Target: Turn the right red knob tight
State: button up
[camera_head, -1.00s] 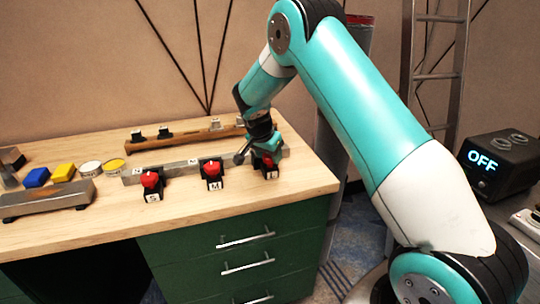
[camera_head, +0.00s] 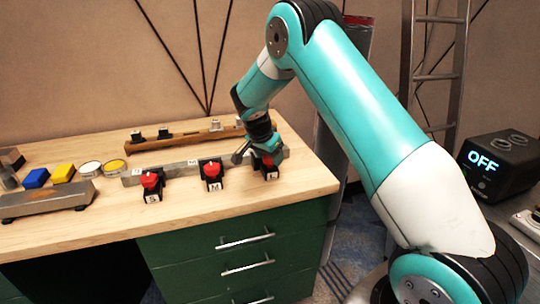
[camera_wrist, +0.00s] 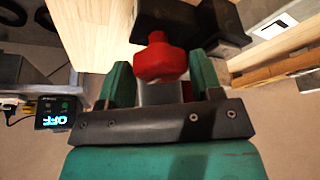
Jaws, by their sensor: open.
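The right red knob (camera_head: 269,161) sits on a black block with a white label, at the right end of a grey rail on the wooden table. My gripper (camera_head: 264,152) is over this knob and partly hides it in the head view. In the wrist view, the red knob (camera_wrist: 160,60) lies between the two teal fingertips of my open gripper (camera_wrist: 159,68). Gaps show on both sides of the knob, so the fingers look apart from it.
The middle red knob (camera_head: 211,170) and left red knob (camera_head: 150,181) stand on similar blocks along the grey rail (camera_head: 180,169). A wooden rail (camera_head: 180,138) lies behind. Blue and yellow blocks and round tins are at the left. A black box (camera_head: 497,165) reading OFF stands at the right.

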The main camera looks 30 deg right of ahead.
jog(key=v, duration=1.7)
jog(key=shift+r+b, duration=0.2)
jog(key=shift+b, duration=0.1)
jog(key=shift+s+a, duration=0.1)
jog(key=shift+a, duration=0.1)
jog(key=s+a+r+n+y+p, duration=0.1)
jog(key=s+a+r+n+y, duration=0.1)
jog(key=s+a+n, duration=0.4)
jog(key=s+a+r+n+g+y+p, duration=0.1)
jog(key=s+a+n+y, duration=0.2)
jog(key=s+a+n, duration=0.4)
jog(key=s+a+r+n+y+p, duration=0.1)
jog(key=s+a+n, duration=0.5)
jog(key=s, duration=1.5)
jog(key=shift+a+r+n+y+p, duration=0.25)
jog(key=shift+r+n+y+p, duration=0.15)
jog(key=shift+r+n+y, duration=0.6)
jog(key=shift+f, duration=0.2)
